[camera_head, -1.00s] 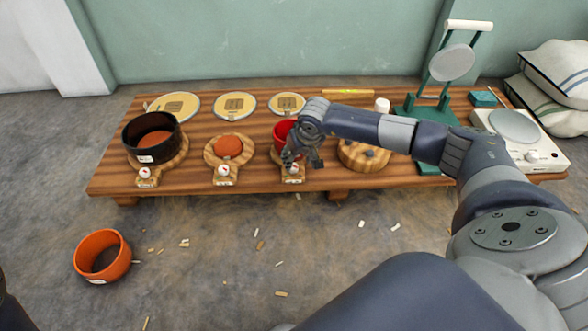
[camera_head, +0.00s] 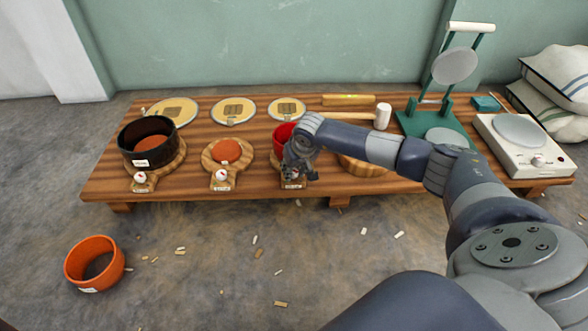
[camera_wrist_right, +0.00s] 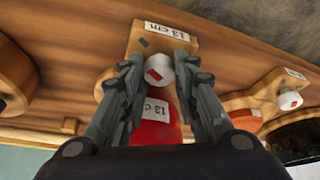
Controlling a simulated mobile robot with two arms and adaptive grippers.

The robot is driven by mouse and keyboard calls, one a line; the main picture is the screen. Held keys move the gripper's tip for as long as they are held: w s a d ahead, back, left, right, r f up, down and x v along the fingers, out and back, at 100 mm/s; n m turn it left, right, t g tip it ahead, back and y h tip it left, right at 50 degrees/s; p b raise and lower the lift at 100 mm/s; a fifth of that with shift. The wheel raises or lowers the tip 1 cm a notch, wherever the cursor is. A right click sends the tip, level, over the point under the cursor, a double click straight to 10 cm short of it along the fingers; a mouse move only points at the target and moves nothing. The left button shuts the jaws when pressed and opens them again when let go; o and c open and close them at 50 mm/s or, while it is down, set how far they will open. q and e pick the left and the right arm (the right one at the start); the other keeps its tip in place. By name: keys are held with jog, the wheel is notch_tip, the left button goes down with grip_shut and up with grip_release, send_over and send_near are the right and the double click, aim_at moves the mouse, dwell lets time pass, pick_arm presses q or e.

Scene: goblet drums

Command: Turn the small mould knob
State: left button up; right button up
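The small red mould (camera_head: 284,133) sits on its wooden base on the low table, partly hidden behind my right gripper (camera_head: 297,174). Its white knob (camera_wrist_right: 160,70) with a red mark shows in the right wrist view, on the base's tab beside a "13 cm" label. In that view my right gripper (camera_wrist_right: 160,62) has one finger on each side of the knob. The fingers look open, with little room beside the knob; contact is not clear. In the head view the knob is hidden by the gripper. My left gripper is out of view.
A black mould (camera_head: 149,142) and an orange-filled base (camera_head: 228,152), each with a white knob, stand to the left. A mallet (camera_head: 381,116), a green stand (camera_head: 434,119) and a white scale-like device (camera_head: 522,152) are to the right. An orange ring (camera_head: 95,263) lies on the floor.

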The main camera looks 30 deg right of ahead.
jog(key=shift+c, duration=1.3)
